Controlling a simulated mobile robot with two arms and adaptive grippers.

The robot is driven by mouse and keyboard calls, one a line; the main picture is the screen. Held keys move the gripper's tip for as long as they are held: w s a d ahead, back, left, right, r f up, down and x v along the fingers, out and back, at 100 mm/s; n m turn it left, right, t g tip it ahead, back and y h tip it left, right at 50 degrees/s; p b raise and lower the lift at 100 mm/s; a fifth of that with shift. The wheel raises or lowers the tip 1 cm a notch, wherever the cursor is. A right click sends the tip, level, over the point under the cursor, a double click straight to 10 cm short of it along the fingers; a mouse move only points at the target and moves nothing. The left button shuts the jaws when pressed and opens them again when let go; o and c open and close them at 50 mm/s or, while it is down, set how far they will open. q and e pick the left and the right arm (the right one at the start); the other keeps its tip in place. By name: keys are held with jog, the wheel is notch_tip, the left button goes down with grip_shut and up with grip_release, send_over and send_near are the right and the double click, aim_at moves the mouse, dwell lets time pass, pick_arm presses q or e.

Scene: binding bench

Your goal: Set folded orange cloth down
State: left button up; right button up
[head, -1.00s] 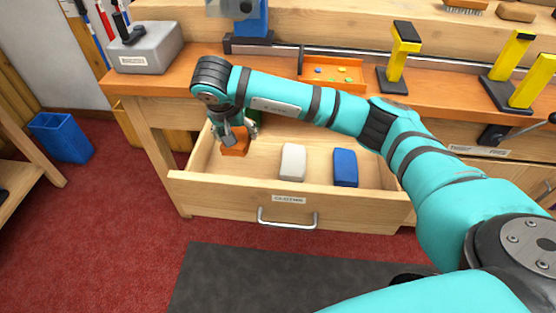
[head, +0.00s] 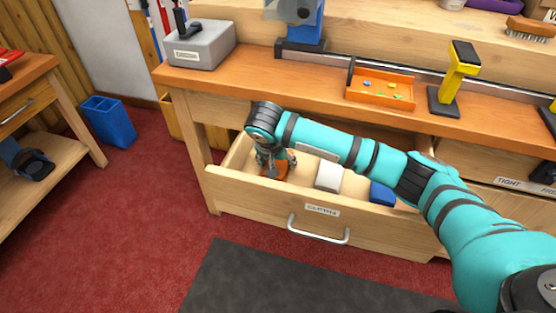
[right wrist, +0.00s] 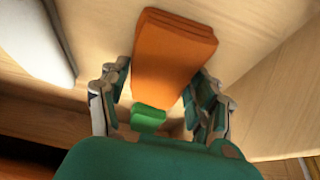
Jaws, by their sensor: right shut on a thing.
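The folded orange cloth (head: 275,173) is inside the left part of the open drawer (head: 320,226) in the head view. My right gripper (head: 273,162) is shut on it from above. In the right wrist view the orange cloth (right wrist: 173,55) sticks out past the fingers (right wrist: 163,92), one on each side. It is low in the drawer, but I cannot tell whether it touches the floor. A small green thing (right wrist: 148,118) shows beside the cloth near the palm. My left gripper is not in view.
In the drawer, a white block-like cloth (head: 329,176) lies right of the orange one, and a blue one (head: 382,193) lies farther right. The drawer walls stand close around my gripper. An orange tray (head: 382,95) sits on the bench above.

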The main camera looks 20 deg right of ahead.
jog(key=shift+f, duration=0.1)
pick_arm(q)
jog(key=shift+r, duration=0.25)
pick_arm(e)
jog(key=o, duration=1.1)
jog(key=shift+c, duration=0.2)
pick_arm(q)
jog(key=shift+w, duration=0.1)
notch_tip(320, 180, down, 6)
jog(key=p, duration=0.1)
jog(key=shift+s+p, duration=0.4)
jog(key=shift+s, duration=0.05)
pick_arm(e)
jog(key=v, duration=1.2)
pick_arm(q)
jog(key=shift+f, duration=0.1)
